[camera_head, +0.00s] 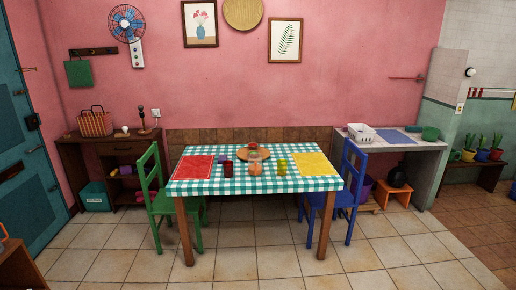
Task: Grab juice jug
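A small clear jug with orange contents (255,167), which looks like the juice jug, stands upright near the middle of the dining table (225,188). The table has a green and white checked cloth. A dark red cup (228,167) stands to the left of the jug, and a yellow-green cup (282,168) stands to its right. A round wooden board (242,154) lies just behind the jug, with something reddish on it. The jug's handle is too small to make out. Neither of my grippers is in view.
A green chair (158,199) stands at the table's left end and a blue chair (351,193) at its right end. Red (194,168) and yellow (314,164) placemats lie on the table. The tiled floor before the table is clear. A brown piece of furniture (20,268) is at the lower left.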

